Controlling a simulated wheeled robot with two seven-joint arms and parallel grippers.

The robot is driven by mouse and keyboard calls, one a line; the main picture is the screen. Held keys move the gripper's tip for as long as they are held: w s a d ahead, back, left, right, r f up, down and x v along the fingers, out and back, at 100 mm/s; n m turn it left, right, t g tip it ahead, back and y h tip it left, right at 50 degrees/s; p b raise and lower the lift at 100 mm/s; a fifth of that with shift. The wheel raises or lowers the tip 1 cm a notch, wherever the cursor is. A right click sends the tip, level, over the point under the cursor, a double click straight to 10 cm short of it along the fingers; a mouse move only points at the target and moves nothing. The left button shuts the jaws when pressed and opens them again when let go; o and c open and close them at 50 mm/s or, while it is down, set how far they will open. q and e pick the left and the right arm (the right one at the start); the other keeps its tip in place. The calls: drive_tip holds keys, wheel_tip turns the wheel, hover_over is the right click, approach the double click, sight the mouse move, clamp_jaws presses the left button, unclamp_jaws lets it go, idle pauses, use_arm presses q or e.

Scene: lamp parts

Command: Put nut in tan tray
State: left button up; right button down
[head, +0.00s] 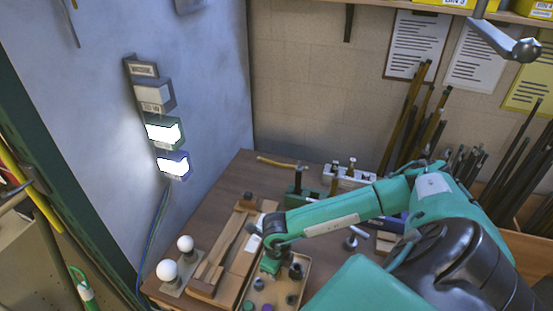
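The tan tray (308,266) sits at the front of the wooden table and holds several small dark, green and purple parts. My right arm reaches in from the right, and its gripper (271,266) hangs over the tray's back left part. The fingers are small and partly hidden, so I cannot tell if they are open or hold something. I cannot pick out the nut for certain among the small parts. My arm covers the right part of the tray. My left gripper does not show.
Two white bulbs (167,270) stand on a holder at the table's front left. A wooden board (222,258) lies beside the tray. A hammer (282,163) and a white rack (349,175) are at the back. Lit lamps (165,132) are on the left wall.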

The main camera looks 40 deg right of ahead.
drive_tip(key=shift+f+b, duration=0.45)
drive_tip(key=shift+b, duration=0.05)
drive_tip(key=c, duration=1.1)
unclamp_jaws()
wheel_tip(320, 180, up, 14)
drive_tip(key=b, duration=0.3)
